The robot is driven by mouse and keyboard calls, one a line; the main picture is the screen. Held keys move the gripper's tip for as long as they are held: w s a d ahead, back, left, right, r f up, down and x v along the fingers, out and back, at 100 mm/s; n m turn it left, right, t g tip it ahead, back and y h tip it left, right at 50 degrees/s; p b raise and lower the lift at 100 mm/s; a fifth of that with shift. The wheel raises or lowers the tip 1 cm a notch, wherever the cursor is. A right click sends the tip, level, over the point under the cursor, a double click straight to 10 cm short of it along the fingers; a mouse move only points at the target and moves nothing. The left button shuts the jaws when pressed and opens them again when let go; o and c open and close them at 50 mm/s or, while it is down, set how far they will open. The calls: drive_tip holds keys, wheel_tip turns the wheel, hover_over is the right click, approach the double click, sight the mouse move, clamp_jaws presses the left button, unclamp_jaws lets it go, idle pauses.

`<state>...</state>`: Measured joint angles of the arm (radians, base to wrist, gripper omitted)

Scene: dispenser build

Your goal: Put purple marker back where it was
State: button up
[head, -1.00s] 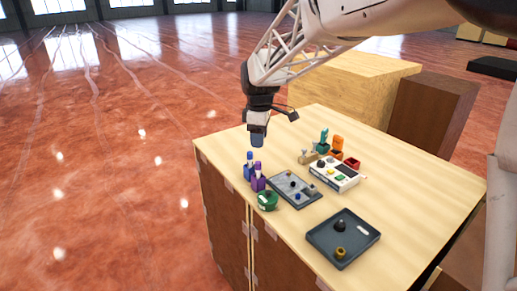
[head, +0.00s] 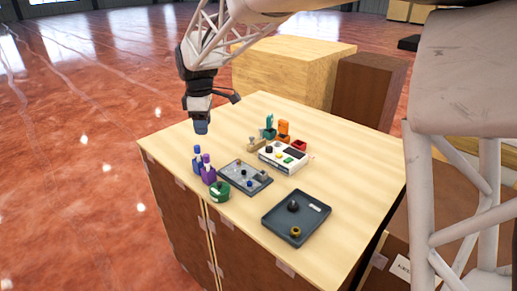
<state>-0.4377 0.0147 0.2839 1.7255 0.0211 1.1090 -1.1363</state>
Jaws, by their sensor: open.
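A purple marker-like item (head: 208,172) stands upright near the left edge of the wooden table. A similar blue one (head: 197,158) stands right beside it, behind and to the left. Both are small in the picture, and their bases are hard to make out. My gripper (head: 201,128) points down above and behind these two, apart from them. It is open, and nothing shows held in it. The fingertips are small and dark, so the gap between them is not clear.
A green round item (head: 220,191) sits in front of the purple one. A grey tray (head: 262,188) with small parts lies to the right. A white device (head: 284,157), teal and orange holders (head: 283,131), and a dark tray (head: 279,231) stand farther right.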

drive_tip(key=shift+d, duration=0.1)
drive_tip(key=s+d+r+m+t, duration=0.2)
drive_tip(key=s+d+m, duration=1.1)
drive_tip(key=s+d, duration=1.2)
drive_tip(key=s+d+f+m, duration=0.2)
drive_tip(key=s+d, duration=0.1)
drive_tip(key=s, duration=0.3)
drive_tip(key=s+d+f+m, duration=0.2)
drive_tip(key=s+d+m, duration=0.1)
drive_tip(key=s, duration=0.3)
drive_tip(key=shift+d+f+t, duration=0.25)
drive_tip(key=shift+d+t, duration=0.05)
drive_tip(key=shift+d, duration=0.05)
